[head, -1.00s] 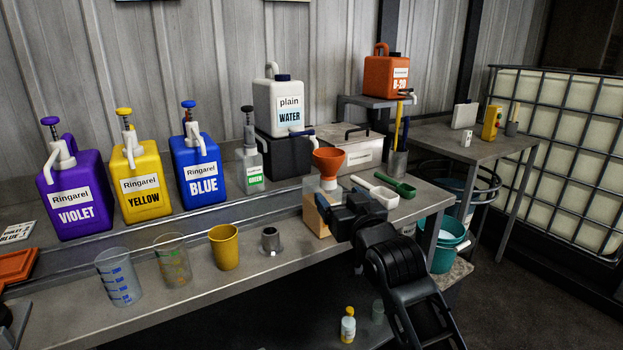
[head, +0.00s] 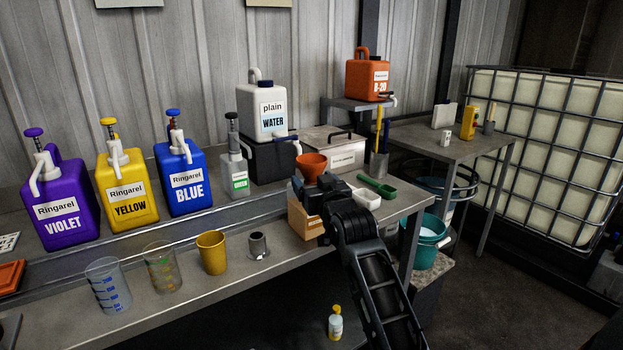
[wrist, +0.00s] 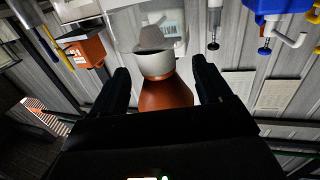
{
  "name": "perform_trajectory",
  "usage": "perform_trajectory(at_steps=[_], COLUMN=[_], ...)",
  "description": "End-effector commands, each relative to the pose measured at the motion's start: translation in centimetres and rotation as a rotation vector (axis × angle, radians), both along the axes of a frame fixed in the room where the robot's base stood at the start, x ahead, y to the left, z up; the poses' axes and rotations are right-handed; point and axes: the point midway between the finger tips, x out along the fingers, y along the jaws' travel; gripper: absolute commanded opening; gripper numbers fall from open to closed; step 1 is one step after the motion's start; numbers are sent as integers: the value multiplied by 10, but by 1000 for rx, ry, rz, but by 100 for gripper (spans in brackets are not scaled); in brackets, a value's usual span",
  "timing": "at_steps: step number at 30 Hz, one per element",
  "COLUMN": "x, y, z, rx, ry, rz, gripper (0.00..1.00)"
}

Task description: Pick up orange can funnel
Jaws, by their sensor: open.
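The orange funnel (head: 312,165) shows in the head view just behind my gripper, upright with its wide mouth up. My gripper hides its lower part there. In the wrist view the orange funnel (wrist: 165,92) lies between my two dark fingers, with a visible gap on each side. A pale grey-white rounded part shows at its far end; I cannot tell whether it belongs to the funnel. My gripper (head: 312,193), seen also in the wrist view (wrist: 162,72), is open around the funnel, and no finger clearly touches it.
A wooden box (head: 304,224) is below my gripper. White (head: 366,198) and green (head: 377,186) scoops lie to the right. The white water jug (head: 262,110) stands behind on a dark block.

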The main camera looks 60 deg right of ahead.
Motion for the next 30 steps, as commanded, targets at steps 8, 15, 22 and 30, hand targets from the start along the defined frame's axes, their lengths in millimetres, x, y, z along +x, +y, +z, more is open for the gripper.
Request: perform_trajectory(at_steps=[8,15,22,30], x=[0,0,0,0], y=[1,1,1,1], z=[0,0,0,1], rx=[0,0,0,-1], ry=[0,0,0,-1], rz=[0,0,0,0], gripper=[64,41,19,19])
